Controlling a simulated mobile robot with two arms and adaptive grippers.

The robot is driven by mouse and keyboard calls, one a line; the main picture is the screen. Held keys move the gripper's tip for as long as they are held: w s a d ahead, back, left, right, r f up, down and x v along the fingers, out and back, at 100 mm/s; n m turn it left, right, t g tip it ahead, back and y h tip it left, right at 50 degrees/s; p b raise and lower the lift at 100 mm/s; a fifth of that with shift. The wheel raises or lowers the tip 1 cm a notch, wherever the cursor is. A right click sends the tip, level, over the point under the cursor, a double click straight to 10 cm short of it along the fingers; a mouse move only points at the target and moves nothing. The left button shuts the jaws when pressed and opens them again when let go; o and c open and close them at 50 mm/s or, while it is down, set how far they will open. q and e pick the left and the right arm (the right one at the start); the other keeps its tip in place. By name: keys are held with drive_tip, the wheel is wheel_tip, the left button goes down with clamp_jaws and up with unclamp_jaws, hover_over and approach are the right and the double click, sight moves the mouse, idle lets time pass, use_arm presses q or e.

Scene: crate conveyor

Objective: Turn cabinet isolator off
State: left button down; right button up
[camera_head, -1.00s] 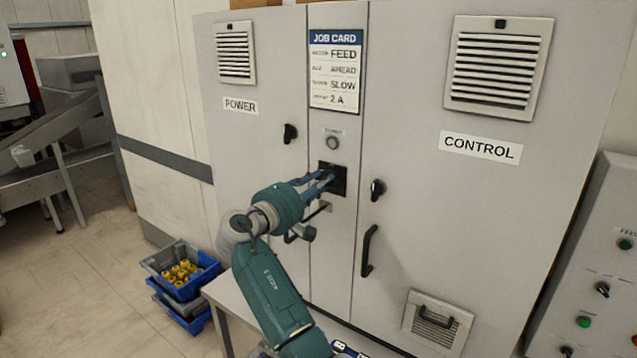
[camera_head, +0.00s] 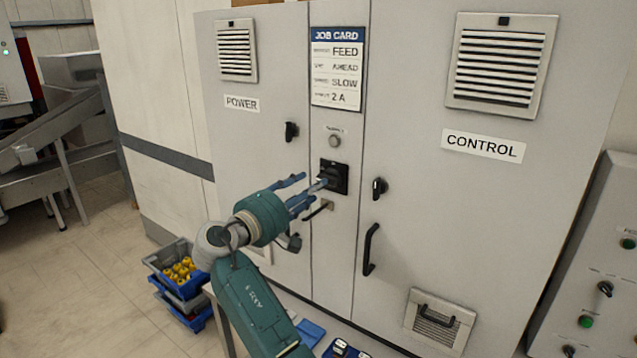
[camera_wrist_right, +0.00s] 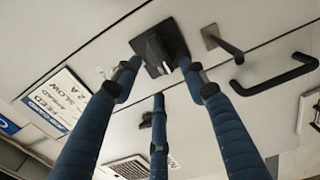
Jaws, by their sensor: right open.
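The cabinet isolator is a black rotary handle on a square black plate (camera_head: 334,177) on the narrow middle panel, below a round grey lamp (camera_head: 334,141). The isolator also shows at the top of the right wrist view (camera_wrist_right: 158,48). My right gripper (camera_head: 311,189) is open, its blue fingers spread just in front and to the left of the isolator, with nothing between them. In the right wrist view its fingers (camera_wrist_right: 160,78) point at the isolator, two tips beside the plate. Contact cannot be told. My left gripper is not in view.
Black knobs sit on the POWER door (camera_head: 291,132) and CONTROL door (camera_head: 379,188). A handle (camera_head: 369,250) projects from the CONTROL door. A small lever (camera_head: 318,209) projects below the isolator. Crates with yellow parts (camera_head: 170,262) stand left on the floor. A button panel (camera_head: 600,260) stands right.

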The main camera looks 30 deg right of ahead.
drive_tip(key=v, duration=0.6)
drive_tip(key=shift+a, duration=0.2)
drive_tip(key=shift+s, duration=0.1)
